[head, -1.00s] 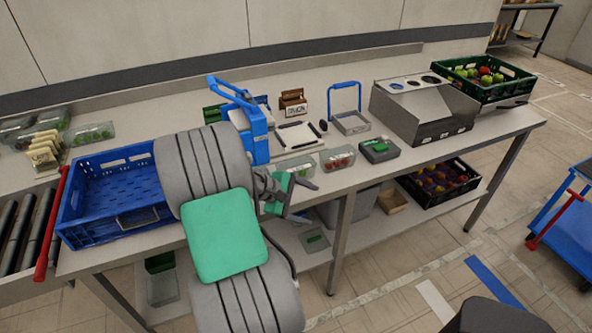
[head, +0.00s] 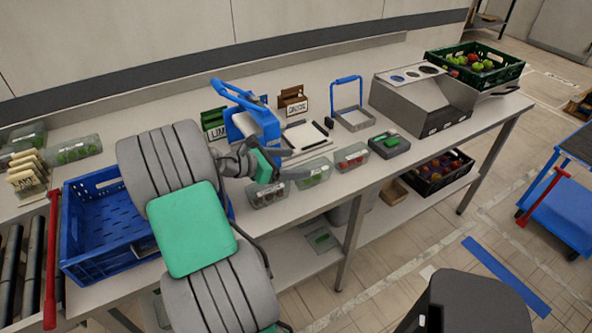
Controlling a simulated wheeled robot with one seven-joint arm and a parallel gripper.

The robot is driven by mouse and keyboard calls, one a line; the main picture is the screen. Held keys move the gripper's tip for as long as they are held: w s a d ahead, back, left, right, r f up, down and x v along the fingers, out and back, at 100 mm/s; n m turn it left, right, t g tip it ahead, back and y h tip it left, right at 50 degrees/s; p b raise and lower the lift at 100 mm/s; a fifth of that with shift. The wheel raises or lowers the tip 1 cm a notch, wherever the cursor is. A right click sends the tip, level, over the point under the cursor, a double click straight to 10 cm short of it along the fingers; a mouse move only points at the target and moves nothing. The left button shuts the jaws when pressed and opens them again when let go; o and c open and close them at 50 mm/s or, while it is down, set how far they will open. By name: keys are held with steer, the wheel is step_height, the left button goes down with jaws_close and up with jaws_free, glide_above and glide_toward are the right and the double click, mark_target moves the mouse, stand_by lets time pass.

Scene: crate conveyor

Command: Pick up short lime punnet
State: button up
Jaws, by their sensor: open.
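A short clear punnet with green limes (head: 313,173) stands near the front edge of the bench, in the middle of a row of three punnets. My gripper (head: 299,164) is open, its fingers pointing right towards this punnet. One finger overlaps its left end in the picture; I cannot tell whether they touch. The jaws look empty. A punnet with dark red contents (head: 268,195) stands just left, partly below my gripper. A punnet with red contents (head: 351,158) stands on the right.
A blue crate (head: 98,262) stands at left, partly hidden by my arm. A blue-framed device (head: 250,105) stands close behind my gripper. A dark box with a green top (head: 389,145) lies right of the punnets. Longer green-filled punnets (head: 75,149) stand far left.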

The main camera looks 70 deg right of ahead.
mark_target(315, 162)
steer(key=p+x, duration=0.1)
steer(key=x, duration=0.6)
steer(key=shift+s+d+f, duration=0.1)
steer(key=shift+d+f, duration=0.2)
steer(key=shift+d, duration=0.05)
steer(key=shift+c, duration=0.3)
steer(key=c, duration=1.4)
